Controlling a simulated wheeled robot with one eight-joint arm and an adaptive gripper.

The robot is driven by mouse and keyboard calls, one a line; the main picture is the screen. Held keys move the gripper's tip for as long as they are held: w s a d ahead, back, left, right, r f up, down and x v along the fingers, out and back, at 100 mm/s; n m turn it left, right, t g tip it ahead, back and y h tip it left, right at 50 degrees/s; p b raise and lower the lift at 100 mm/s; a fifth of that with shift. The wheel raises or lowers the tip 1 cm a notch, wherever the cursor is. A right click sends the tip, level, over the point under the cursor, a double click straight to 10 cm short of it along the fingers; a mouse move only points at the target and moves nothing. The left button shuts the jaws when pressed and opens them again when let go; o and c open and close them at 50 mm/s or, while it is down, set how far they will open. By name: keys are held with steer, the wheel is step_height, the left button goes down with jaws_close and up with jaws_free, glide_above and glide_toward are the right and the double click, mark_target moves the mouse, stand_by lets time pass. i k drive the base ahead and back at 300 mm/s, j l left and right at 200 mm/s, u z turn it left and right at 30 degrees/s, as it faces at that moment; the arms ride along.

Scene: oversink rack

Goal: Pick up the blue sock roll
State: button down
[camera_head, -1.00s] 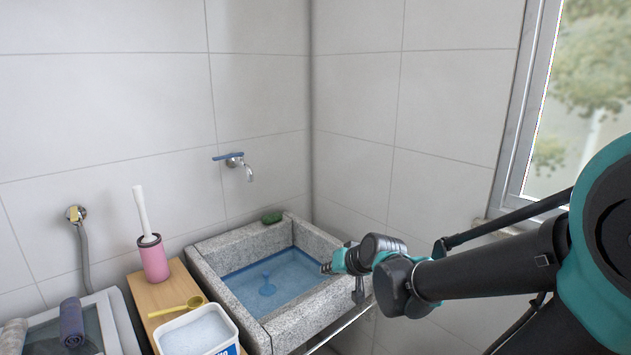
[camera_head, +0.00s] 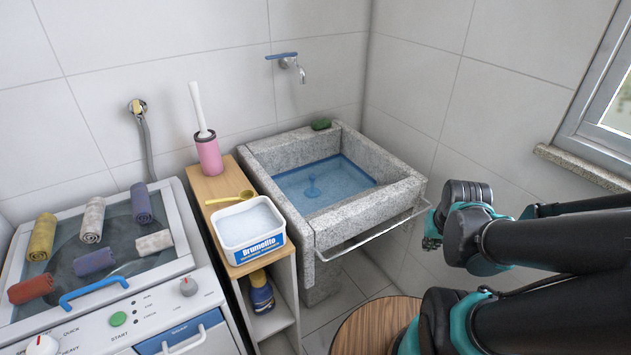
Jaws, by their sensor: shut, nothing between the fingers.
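Several rolled socks lie on the lid of the white washing machine at the left. A slate-blue sock roll (camera_head: 141,203) is at the back, toward the lid's right side. A blue-violet sock roll (camera_head: 94,262) lies nearer the front; I cannot tell by colour alone which is the blue one. A yellow roll (camera_head: 43,237), a cream roll (camera_head: 93,220), a whitish roll (camera_head: 154,243) and a rust-red roll (camera_head: 31,289) lie around them. My gripper (camera_head: 431,240) is at the right, just past the sink's front right corner, far from the rolls. It is shut and empty.
A stone sink (camera_head: 330,222) stands between my gripper and the washing machine (camera_head: 178,290). A wooden shelf (camera_head: 219,185) holds a powder tub (camera_head: 253,241), a yellow scoop (camera_head: 232,199) and a pink brush holder (camera_head: 209,154). A round wooden stool (camera_head: 372,328) stands in front.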

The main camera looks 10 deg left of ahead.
mark_target(93, 262)
steer(key=k+j+u, duration=0.35)
steer(key=k+j, duration=0.2)
steer(key=u, duration=1.5)
